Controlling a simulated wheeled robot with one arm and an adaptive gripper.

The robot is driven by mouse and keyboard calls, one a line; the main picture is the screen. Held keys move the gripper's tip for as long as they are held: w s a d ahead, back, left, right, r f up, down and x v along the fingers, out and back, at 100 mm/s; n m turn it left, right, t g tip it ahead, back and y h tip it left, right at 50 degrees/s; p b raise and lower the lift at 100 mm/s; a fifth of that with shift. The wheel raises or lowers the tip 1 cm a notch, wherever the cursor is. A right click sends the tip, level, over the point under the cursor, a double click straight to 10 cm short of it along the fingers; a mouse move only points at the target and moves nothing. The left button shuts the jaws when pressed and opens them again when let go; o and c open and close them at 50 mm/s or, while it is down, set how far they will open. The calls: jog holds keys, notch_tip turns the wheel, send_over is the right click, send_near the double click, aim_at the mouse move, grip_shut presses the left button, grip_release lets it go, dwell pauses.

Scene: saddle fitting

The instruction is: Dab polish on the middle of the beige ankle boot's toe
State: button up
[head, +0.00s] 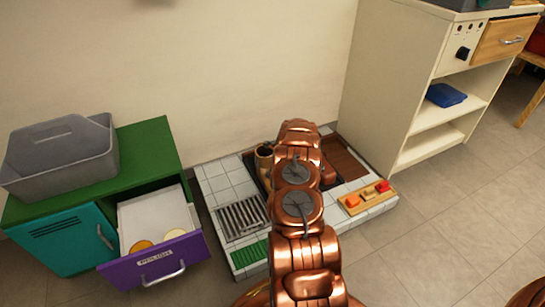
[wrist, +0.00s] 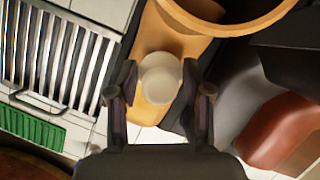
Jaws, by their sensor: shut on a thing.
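The beige ankle boot (head: 264,152) shows in the head view only as a small part left of my arm. In the wrist view, its tan upper (wrist: 151,34) runs down the middle, with its round opening (wrist: 232,27) at the top right. My gripper (wrist: 158,92) is shut on a pale, round-ended dauber (wrist: 160,76), which lies over the boot's narrow front part. I cannot tell whether the dauber touches the leather. My arm hides the gripper and most of the boot in the head view.
A dark and a red-brown shape (wrist: 285,130) stand close right of the boot. A metal grate (wrist: 60,50) and green mat (wrist: 30,128) lie left. An open purple drawer (head: 158,262) labelled POLISH holds round tins. A wooden tray (head: 366,197) lies at right.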

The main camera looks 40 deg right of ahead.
jog(key=r, duration=0.1)
jog(key=r+p, duration=0.1)
jog(key=r, duration=0.1)
jog(key=shift+w+a+r, duration=0.15)
jog(key=shift+w, duration=0.05)
jog(key=shift+r+p, duration=1.4)
jog(key=shift+r, duration=0.5)
